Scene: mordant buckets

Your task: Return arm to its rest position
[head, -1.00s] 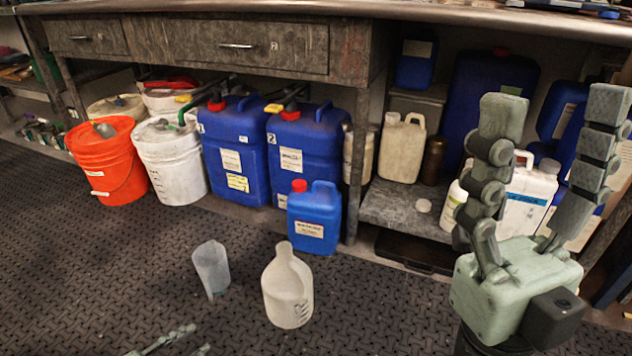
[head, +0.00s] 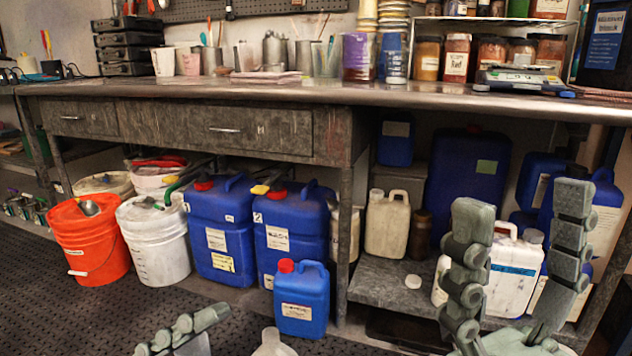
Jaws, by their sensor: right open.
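My right gripper (head: 520,235) is at the lower right, fingers pointing up and spread wide apart, with nothing between them; it appears in front of the lower shelf. My left gripper shows only in part at the bottom edge, where one jointed finger (head: 185,330) points right and up. The rest of it is cut off or hidden, so its opening cannot be judged. The top of a pale translucent jug (head: 273,345) shows at the bottom edge, right of that finger.
Under the workbench (head: 330,92) stand an orange bucket (head: 92,245), a white bucket (head: 155,250), large blue canisters (head: 220,232) and a small blue canister (head: 301,305). A white container (head: 512,275) is behind my right gripper. Jars and cups line the benchtop. Dark floor is free at the lower left.

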